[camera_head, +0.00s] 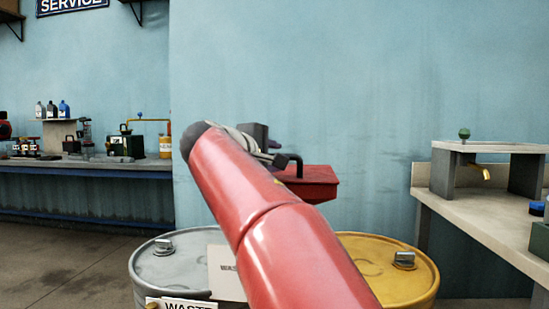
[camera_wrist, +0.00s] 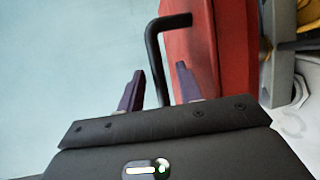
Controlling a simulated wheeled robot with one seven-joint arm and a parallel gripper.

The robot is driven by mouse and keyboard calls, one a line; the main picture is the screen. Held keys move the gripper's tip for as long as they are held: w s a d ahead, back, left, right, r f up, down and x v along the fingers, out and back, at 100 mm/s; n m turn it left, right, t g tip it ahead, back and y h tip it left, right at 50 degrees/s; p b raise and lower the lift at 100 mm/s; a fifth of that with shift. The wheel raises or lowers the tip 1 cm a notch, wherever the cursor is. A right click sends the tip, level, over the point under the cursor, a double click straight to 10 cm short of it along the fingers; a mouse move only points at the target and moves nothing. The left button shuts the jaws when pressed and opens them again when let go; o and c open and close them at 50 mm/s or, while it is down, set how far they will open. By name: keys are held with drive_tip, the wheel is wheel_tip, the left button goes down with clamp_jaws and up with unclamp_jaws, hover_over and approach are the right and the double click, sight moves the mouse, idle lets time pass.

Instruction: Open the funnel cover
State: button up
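The funnel (camera_head: 318,190) is a red box in the head view, standing above and behind the two drums, partly hidden by my red arm. Its top looks flat and closed. A black bent handle (camera_head: 296,160) rises from the cover. In the wrist view the funnel's red side (camera_wrist: 208,45) is at upper right, and the handle (camera_wrist: 153,62) bends out to its left. My gripper (camera_wrist: 160,80) is open, with its two dark purple fingers on either side of the handle's long bar in the picture. I cannot tell whether either finger touches it. In the head view my gripper (camera_head: 268,150) is beside the handle.
A grey drum (camera_head: 158,265) stands at front left and a yellow drum (camera_head: 400,285) at front right. A waste sign (camera_head: 228,280) is between them. A workbench (camera_head: 480,215) is on the right, another bench (camera_head: 80,170) at back left. A blue wall is behind.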

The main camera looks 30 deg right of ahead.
drive_tip(key=shift+w+d+f, duration=0.1)
drive_tip(key=shift+w+d, duration=0.2)
drive_tip(key=shift+d, duration=0.15)
drive_tip(key=shift+c, duration=0.2)
clamp_jaws()
